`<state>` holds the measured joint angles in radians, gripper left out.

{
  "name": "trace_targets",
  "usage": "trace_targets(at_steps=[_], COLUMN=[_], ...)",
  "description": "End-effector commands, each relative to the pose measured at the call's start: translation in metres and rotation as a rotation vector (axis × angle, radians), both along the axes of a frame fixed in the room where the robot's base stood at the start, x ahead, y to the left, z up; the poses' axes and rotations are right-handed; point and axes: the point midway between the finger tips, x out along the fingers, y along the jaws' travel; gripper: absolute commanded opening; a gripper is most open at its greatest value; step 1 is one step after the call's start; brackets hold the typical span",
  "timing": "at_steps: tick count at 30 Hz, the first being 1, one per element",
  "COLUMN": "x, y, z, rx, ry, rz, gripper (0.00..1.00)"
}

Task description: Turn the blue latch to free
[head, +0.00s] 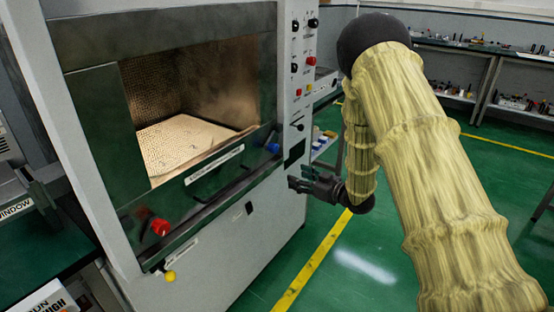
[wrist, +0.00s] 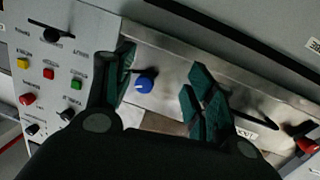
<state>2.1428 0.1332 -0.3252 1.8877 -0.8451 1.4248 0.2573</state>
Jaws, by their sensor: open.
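The blue latch (head: 273,148) is a small blue knob at the right end of the dark strip below the microwave generator's window opening. In the wrist view the blue latch (wrist: 144,84) is round with a white mark. It shows between my two green-padded fingers, closer to the left one. My gripper (head: 292,178) is open and empty, just in front of the cabinet's right side and a little below the latch in the head view. In the wrist view my gripper (wrist: 161,65) has its fingers spread apart. I cannot tell how far the latch lies beyond the fingertips.
A red knob (head: 160,227) sits at the strip's left end, with a yellow knob (head: 170,276) below it. A control panel (head: 300,60) with several knobs and buttons runs up the cabinet's right side. Shelves (head: 480,75) stand far back.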

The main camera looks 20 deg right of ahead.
Motion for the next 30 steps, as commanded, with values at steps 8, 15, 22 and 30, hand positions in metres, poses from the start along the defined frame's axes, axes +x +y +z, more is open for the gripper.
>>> trace_targets(at_steps=[8,15,22,30], x=[0.021,0.041,0.071,0.097], y=[-0.011,0.005,0.028,0.048], z=[0.064,0.064,0.064,0.064], rx=[0.001,0.001,0.000,0.000], ry=[-0.145,-0.146,-0.145,-0.145], rz=[0.128,0.131,0.130,0.129], gripper=[0.55,0.55,0.55,0.55])
